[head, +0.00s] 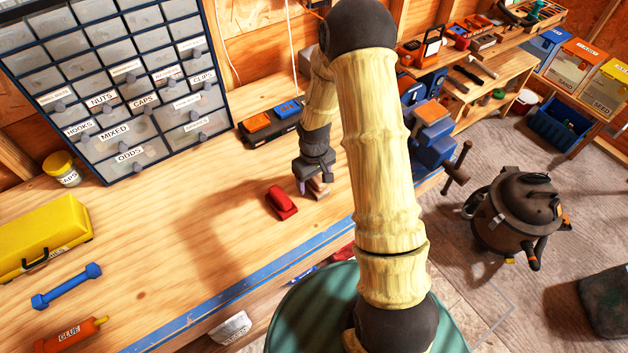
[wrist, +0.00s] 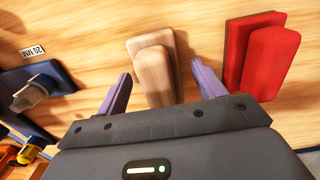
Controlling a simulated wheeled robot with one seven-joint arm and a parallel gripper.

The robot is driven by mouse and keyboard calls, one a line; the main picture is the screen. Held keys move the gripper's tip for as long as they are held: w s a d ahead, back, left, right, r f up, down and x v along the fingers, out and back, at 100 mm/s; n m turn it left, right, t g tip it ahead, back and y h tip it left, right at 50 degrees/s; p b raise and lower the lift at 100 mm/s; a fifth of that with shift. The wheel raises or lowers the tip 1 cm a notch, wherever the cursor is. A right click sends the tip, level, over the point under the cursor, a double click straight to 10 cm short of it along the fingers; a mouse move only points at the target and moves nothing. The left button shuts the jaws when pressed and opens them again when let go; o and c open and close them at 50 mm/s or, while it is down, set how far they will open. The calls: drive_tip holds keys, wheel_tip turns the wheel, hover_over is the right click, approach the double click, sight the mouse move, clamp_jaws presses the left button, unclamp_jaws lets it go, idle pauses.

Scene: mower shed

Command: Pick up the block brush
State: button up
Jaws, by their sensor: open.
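A pale wooden block-shaped piece (wrist: 155,68) with a raised grip lies on the bench; it looks like the block brush, though no bristles show. It also shows small in the head view (head: 320,189), partly hidden by my gripper. My gripper (wrist: 158,72) is open, its two purple fingers on either side of the wooden piece. The left finger is close to the wood and the right one has a small gap; whether either touches is unclear. In the head view my gripper (head: 309,184) is low over the bench.
A red block (wrist: 261,55) of similar shape lies just right of my right finger; in the head view it is left of my gripper (head: 281,203). A dark case (head: 262,128) stands behind. A blue vise (head: 432,135) stands to the right.

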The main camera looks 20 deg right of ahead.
drive_tip(key=c, duration=1.1)
wheel_tip(320, 180, up, 10)
drive_tip(key=shift+r+b, duration=0.1)
drive_tip(key=shift+b, duration=1)
drive_tip(key=shift+o, duration=0.7)
